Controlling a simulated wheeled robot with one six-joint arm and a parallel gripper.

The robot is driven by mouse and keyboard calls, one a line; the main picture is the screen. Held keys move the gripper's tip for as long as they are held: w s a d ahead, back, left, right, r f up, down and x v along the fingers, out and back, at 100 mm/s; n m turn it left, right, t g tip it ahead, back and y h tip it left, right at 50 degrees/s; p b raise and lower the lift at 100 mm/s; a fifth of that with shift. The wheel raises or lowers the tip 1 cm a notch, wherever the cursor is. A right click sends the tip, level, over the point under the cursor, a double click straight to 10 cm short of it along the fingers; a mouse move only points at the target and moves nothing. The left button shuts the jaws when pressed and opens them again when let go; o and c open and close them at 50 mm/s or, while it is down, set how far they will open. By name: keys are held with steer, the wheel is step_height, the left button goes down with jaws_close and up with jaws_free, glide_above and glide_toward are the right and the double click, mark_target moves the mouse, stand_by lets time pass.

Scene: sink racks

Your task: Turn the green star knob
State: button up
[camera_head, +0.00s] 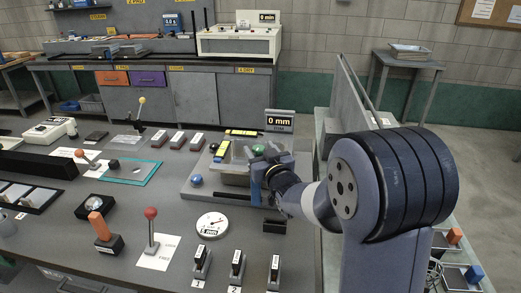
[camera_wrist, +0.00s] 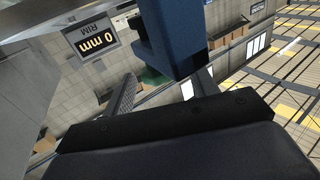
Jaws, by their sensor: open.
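The green knob (camera_head: 258,149) shows at the right side of the grey sink-like fixture (camera_head: 224,176) in the head view. It is small there, partly hidden by my gripper, and its star shape cannot be made out. My gripper (camera_head: 264,166) is open, just in front of and below the green knob as pictured. I cannot tell whether it touches the knob or the fixture.
A display (camera_head: 279,121) reading 0 mm stands behind the fixture; it shows upside down in the wrist view (camera_wrist: 94,40). A blue ball (camera_head: 197,180) and a black knob (camera_head: 213,147) are on the left. A round dial (camera_head: 212,225) and a red-ball lever (camera_head: 151,214) stand in front.

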steer(key=shift+c, duration=0.4)
steer(key=c, duration=0.9)
steer(key=m+h+b, duration=0.1)
steer(key=b, duration=0.1)
steer(key=shift+a+f+b, duration=0.15)
steer(key=shift+b, duration=0.15)
steer(key=shift+t+h+b, duration=0.3)
steer(key=shift+h+b, duration=0.1)
steer(key=shift+h, duration=0.1)
steer(key=shift+a+m+h+b, duration=0.1)
steer(key=shift+m+h+b, duration=0.35)
steer(key=shift+m+h, duration=0.15)
steer(key=shift+a+r+m+h+p, duration=0.1)
steer(key=shift+r+m+h+p, duration=0.2)
steer(key=shift+m+h, duration=0.6)
steer(key=shift+m+h+p, duration=0.4)
steer(key=shift+h+p, duration=0.4)
steer(key=shift+h, duration=0.4)
steer(key=shift+m+h+p, duration=0.7)
steer(key=shift+h+p, duration=0.1)
steer(key=shift+h, duration=0.1)
